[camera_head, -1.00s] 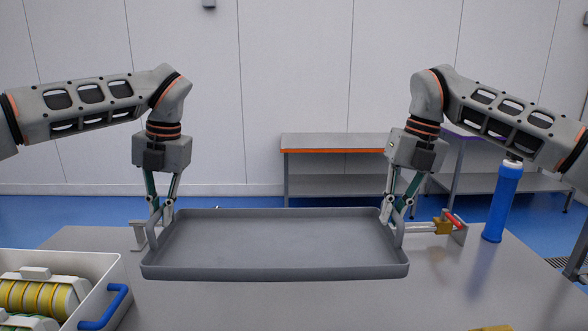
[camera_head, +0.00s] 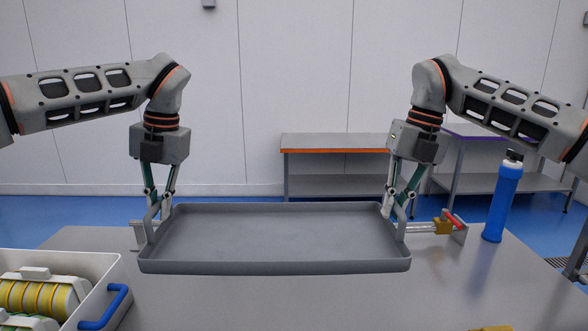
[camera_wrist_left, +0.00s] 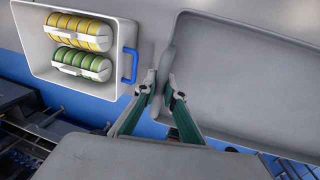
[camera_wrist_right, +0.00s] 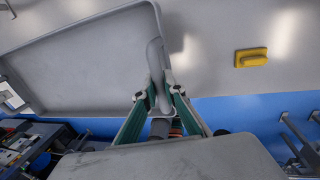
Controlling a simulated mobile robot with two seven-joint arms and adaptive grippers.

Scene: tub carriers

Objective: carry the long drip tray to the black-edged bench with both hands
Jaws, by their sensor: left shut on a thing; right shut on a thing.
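The long grey drip tray (camera_head: 275,235) is held roughly level above a grey worktop, with an upright handle at each short end. My left gripper (camera_head: 159,212) is shut on the tray's left handle, which also shows between its fingers in the left wrist view (camera_wrist_left: 163,82). My right gripper (camera_head: 402,206) is shut on the right handle, which also shows in the right wrist view (camera_wrist_right: 156,72). The tray is empty. I see no black-edged bench; the benches in view have orange and purple edges.
On the grey worktop (camera_head: 200,305) stand a white tub (camera_head: 105,287) with yellow and green rolls, a blue bottle (camera_head: 502,205) and a clamp-like fixture (camera_head: 443,227). A yellow block (camera_wrist_right: 251,58) lies near the front. Behind are an orange-edged bench (camera_head: 335,151) and a purple-edged one (camera_head: 470,132).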

